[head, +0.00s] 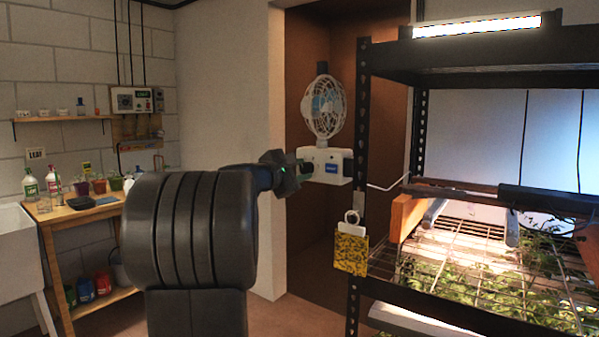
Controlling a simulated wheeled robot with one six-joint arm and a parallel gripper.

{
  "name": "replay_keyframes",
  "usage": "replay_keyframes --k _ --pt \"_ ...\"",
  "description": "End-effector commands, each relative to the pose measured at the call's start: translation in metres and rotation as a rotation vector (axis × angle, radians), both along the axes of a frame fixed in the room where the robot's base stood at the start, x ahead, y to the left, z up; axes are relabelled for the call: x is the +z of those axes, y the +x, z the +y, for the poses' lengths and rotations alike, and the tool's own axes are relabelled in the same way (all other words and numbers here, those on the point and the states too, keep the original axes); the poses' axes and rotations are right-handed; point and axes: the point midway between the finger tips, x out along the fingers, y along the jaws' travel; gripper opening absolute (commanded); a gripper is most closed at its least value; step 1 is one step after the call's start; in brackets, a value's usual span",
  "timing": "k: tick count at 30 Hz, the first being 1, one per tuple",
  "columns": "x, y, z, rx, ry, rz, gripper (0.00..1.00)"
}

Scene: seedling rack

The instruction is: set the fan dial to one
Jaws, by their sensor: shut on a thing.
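The fan (324,106) has a white round cage and stands on a white control box (333,166) beside the rack's left post. The box has a small blue label on its front. My gripper (303,171) is at the left end of the box, shut on what appears to be the fan dial. The jaws cover the dial, so its setting is hidden. My large dark arm link fills the centre left of the head view.
The black metal rack (355,200) with lit seedlings (490,277) stands at right. A wooden bench (80,211) with bottles and pots is at left. Brown floor shows between.

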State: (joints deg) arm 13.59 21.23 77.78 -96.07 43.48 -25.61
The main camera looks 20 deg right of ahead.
Motion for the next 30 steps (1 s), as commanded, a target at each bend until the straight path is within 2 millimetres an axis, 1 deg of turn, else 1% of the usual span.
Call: replay_keyframes --k 1,4,12,16,20,27,30 --pt "-0.001 0.000 0.000 -0.001 0.001 0.000 0.33" --pt "-0.001 0.000 0.000 -0.001 0.000 0.001 0.52" --pt "0.000 0.000 0.000 0.000 -0.001 0.001 0.53" --pt "0.000 -0.004 0.007 0.001 -0.001 0.000 0.53" --pt "0.001 -0.015 0.025 0.003 -0.002 0.000 0.53" --pt "0.003 -0.046 0.072 0.004 0.000 -0.001 0.53" --pt "0.004 -0.057 0.089 0.005 0.000 0.000 0.53"
